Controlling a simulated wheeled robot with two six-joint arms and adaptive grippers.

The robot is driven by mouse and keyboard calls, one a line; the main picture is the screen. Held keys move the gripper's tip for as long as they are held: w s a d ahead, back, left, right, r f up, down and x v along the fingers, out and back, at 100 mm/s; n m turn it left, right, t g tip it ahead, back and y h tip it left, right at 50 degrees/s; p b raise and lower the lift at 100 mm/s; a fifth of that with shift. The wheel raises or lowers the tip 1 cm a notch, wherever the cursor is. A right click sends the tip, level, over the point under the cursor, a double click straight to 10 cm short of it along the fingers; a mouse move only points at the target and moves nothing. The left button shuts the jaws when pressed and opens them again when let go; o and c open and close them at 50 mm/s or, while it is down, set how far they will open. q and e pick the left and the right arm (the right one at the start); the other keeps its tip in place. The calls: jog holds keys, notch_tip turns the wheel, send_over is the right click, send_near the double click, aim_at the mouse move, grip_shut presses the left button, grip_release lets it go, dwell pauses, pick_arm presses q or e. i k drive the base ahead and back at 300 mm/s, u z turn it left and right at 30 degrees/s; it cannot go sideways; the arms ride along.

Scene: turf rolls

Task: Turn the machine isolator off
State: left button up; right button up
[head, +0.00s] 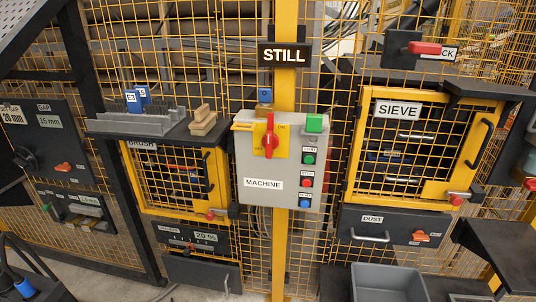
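The machine isolator is a red rotary handle (270,136) on a yellow plate (281,150). The plate is on the upper left of a grey box labelled MACHINE (264,184), fixed to a yellow post in the middle of the head view. The handle stands upright. Small lettering at the plate's upper right looks like ON; the lettering at lower left is too small to read surely. No gripper fingers show, and nothing touches the handle.
Green, red and blue buttons (307,180) run down the box's right side. A shelf (160,130) with grey racks and wooden blocks adjoins it at left. A SIEVE door (398,112) is at right. A grey bin (388,284) stands below. The space before the box looks clear.

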aim_at(270, 141)
jog(key=k, duration=0.2)
jog(key=z, duration=1.3)
jog(key=i, duration=0.5)
jog(key=u, duration=0.45)
